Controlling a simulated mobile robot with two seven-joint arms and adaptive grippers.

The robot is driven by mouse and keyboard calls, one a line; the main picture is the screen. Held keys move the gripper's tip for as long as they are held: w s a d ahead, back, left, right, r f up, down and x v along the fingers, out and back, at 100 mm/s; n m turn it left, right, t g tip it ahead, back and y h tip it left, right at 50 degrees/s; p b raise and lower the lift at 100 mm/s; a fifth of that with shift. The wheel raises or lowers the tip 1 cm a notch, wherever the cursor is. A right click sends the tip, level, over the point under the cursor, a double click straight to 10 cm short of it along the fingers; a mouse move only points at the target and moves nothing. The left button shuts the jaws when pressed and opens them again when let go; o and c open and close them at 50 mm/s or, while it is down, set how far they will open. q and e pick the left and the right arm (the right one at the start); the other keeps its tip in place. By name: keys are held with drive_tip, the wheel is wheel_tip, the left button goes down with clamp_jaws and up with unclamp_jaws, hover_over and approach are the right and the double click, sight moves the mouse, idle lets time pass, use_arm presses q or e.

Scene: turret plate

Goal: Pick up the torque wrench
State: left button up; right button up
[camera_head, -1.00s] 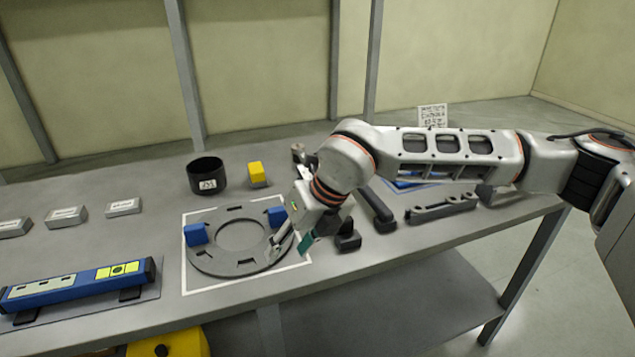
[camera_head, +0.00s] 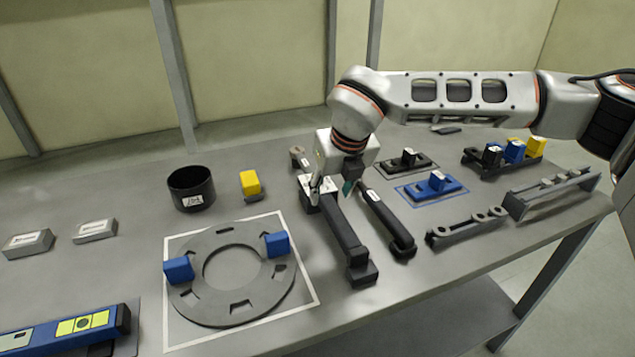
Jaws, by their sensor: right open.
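The long dark bar (camera_head: 345,232), which looks like the torque wrench, lies across dark support blocks (camera_head: 362,273) right of the round plate. A brownish-grey rounded piece (camera_head: 298,156) at its far end may be its head. My right gripper (camera_head: 330,187) is open and points down over the far part of the bar, with one finger on each side. The gripper hides part of the bar, and I cannot tell whether the fingers touch it. My left gripper is out of view.
A second dark labelled bar (camera_head: 388,220) lies close on the right. The grey ring plate (camera_head: 225,312) with blue blocks is on the left. A black cup (camera_head: 191,188) and yellow block (camera_head: 249,184) stand behind it. Racks and blue-and-black fixtures fill the right side.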

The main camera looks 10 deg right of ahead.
sight(330, 202)
drive_tip(key=shift+w, duration=0.25)
drive_tip(key=shift+s+f, duration=0.1)
drive_tip(key=shift+f, duration=0.5)
drive_tip(key=shift+a+f, duration=0.1)
drive_tip(key=shift+f, duration=0.3)
drive_tip(key=p+x, duration=0.1)
drive_tip(key=x, duration=0.4)
drive_tip(key=shift+d, duration=0.2)
drive_tip(key=shift+f, duration=0.2)
clamp_jaws()
drive_tip(key=shift+w+r, duration=0.2)
drive_tip(key=shift+w, duration=0.05)
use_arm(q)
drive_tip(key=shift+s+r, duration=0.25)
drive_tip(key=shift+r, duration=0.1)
